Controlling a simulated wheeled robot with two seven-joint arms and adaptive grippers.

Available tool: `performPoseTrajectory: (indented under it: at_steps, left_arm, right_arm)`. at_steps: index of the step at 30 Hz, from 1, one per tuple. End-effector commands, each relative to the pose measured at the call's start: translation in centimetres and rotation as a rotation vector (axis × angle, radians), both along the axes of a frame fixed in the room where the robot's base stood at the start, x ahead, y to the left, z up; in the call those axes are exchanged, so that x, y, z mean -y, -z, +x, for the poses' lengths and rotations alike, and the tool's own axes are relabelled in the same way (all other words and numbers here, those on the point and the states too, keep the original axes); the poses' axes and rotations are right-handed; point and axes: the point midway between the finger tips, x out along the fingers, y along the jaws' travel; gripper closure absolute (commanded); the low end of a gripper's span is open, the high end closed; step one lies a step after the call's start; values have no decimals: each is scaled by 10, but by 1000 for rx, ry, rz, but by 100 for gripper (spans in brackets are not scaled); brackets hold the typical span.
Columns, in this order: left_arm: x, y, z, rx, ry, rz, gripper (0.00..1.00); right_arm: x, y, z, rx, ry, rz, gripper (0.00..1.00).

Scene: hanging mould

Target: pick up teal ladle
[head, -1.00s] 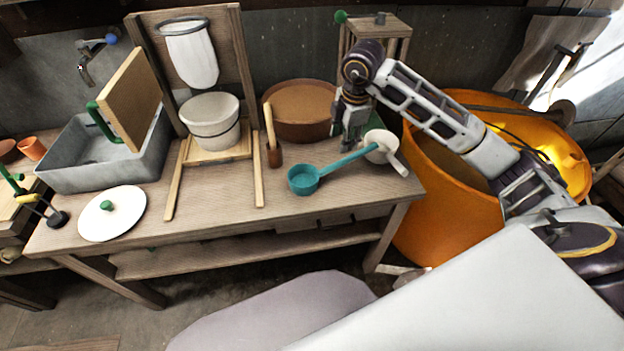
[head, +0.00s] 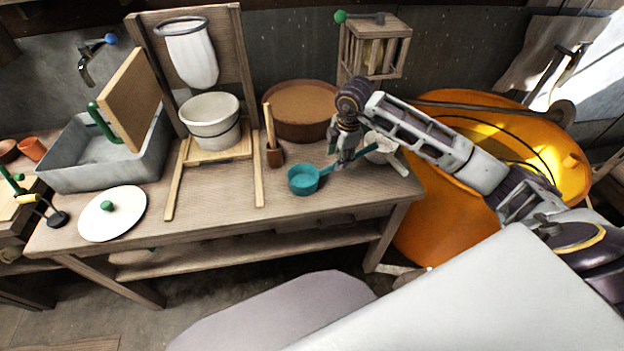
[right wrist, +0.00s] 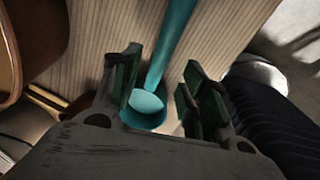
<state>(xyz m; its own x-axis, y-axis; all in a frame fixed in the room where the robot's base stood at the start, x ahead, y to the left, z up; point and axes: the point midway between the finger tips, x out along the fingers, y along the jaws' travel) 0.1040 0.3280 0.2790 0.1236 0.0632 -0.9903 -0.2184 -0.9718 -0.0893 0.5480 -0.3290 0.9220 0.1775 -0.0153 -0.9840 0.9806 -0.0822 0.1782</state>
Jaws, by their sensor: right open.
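The teal ladle (head: 304,179) lies on the wooden table, its bowl toward the table's middle and its handle running up and right toward a small white cup (head: 381,148). My right gripper (head: 341,161) is over the handle and hides part of it in the head view. In the right wrist view the gripper (right wrist: 160,95) is open, with its green-padded fingers apart. The ladle (right wrist: 172,45) shows between and beyond the fingers, its bowl low in that picture and its handle going up. Contact with the ladle cannot be told. My left gripper is not in view.
A brown bowl (head: 300,108) and a wooden-handled tool in a small brown holder (head: 274,157) stand close behind the ladle. A white bucket (head: 211,119) and a white lid (head: 113,214) are to the left. A large orange tub (head: 436,215) is beyond the table's right end.

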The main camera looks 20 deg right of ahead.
Motion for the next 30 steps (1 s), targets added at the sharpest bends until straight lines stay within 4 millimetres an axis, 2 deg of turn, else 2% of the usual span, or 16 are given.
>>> performPoseTrajectory:
  at_steps: [11, 24, 30]
  left_arm:
    - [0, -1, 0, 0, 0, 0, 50]
    - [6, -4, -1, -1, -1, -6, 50]
    - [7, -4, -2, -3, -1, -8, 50]
  right_arm:
    - [1, 4, 0, -2, 0, 0, 56]
    - [6, 46, 9, -2, 1, 1, 56]
    - [6, 51, 10, 0, 1, 0, 56]
